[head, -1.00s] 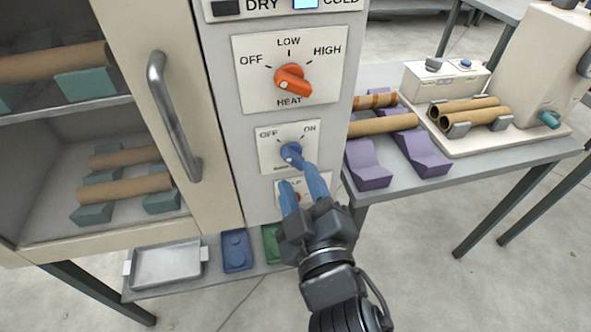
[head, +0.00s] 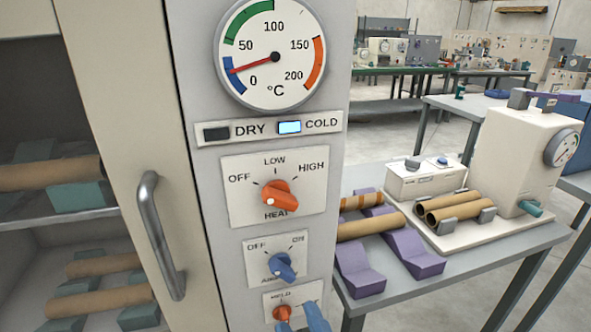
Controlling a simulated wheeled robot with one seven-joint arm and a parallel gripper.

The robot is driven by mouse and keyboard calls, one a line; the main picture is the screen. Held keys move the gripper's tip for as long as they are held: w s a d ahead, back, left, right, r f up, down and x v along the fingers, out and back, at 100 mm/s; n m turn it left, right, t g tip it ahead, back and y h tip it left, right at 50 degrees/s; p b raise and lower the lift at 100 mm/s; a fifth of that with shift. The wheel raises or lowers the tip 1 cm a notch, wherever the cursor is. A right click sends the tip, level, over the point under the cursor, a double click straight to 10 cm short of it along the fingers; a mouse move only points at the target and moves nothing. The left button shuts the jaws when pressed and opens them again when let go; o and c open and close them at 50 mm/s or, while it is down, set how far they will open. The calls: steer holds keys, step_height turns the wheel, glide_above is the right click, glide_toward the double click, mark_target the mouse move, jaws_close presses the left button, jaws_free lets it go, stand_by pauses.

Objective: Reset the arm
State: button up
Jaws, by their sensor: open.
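The rest of my arm is out of view. The fingertips are in front of the lowest panel plate, around its small orange knob (head: 282,313); I cannot tell whether they touch it. Above is the blue OFF/ON knob (head: 281,266), clear of the fingers. Higher is the orange HEAT knob (head: 279,194) with OFF, LOW and HIGH marks.
The dial (head: 275,56) reads low, between 0 and 50. The COLD lamp (head: 289,127) is lit; the DRY lamp (head: 216,134) is dark. The cabinet door handle (head: 160,235) stands out at left. A bench (head: 480,262) at right holds purple cradles (head: 358,270), tubes and a machine (head: 520,150).

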steer(key=s+d+m+g+h, duration=0.1)
steer(key=s+d+m, duration=0.2)
steer(key=s+d, duration=0.4)
steer(key=s+d+f+m+h, duration=0.1)
steer(key=s+d+m, duration=0.3)
steer(key=s, duration=0.8)
steer(key=s+d+f+m+g+h, duration=0.1)
steer(key=s+d+m+h, duration=0.2)
steer(key=s+d, duration=0.6)
steer(key=shift+s+d+f+m+g, duration=0.2)
steer(key=shift+s+d+m+g, duration=0.1)
steer(key=shift+s+m, duration=0.25)
steer(key=shift+w, duration=0.1)
